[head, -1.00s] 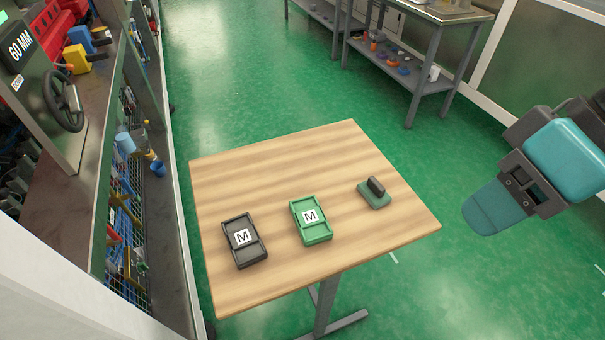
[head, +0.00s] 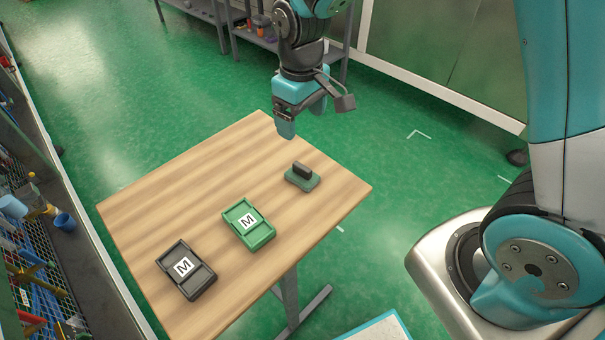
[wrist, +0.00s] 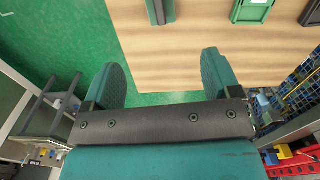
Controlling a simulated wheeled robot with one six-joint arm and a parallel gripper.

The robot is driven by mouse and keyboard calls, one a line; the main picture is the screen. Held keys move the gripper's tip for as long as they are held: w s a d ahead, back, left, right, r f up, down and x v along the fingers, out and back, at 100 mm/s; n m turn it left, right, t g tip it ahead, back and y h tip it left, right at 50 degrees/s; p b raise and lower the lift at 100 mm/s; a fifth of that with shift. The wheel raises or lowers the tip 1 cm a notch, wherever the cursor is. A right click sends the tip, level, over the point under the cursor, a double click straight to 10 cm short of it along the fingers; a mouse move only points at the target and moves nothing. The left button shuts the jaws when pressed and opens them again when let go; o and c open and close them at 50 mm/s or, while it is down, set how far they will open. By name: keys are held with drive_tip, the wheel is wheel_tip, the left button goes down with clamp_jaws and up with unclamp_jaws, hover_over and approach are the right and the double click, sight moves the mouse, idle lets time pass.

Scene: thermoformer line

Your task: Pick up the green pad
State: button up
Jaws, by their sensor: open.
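The green pad (head: 300,183) is a small dark green block with an upright black grip on top. It stands on the wooden table near its right corner. In the wrist view the pad (wrist: 168,10) shows partly at the top edge, cut off by the frame. My gripper (head: 287,128) is above the table's far edge, beyond the pad and apart from it. In the wrist view my gripper (wrist: 162,78) is open, its two teal fingers wide apart with bare table and floor between them.
On the wooden table (head: 180,200), a green tray marked M (head: 262,235) and a black tray marked M (head: 200,285) stand left of the pad. The far left of the tabletop is clear. Shelving and a wire rack line the left side.

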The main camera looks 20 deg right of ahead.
sight(302, 166)
wheel_tip(302, 166, down, 16)
drive_tip(key=shift+f+p, duration=0.1)
drive_tip(key=shift+p, duration=0.45)
drive_tip(key=c, duration=1)
wheel_tip(302, 166, up, 20)
drive_tip(key=shift+r, duration=0.1)
drive_tip(key=shift+o, duration=0.3)
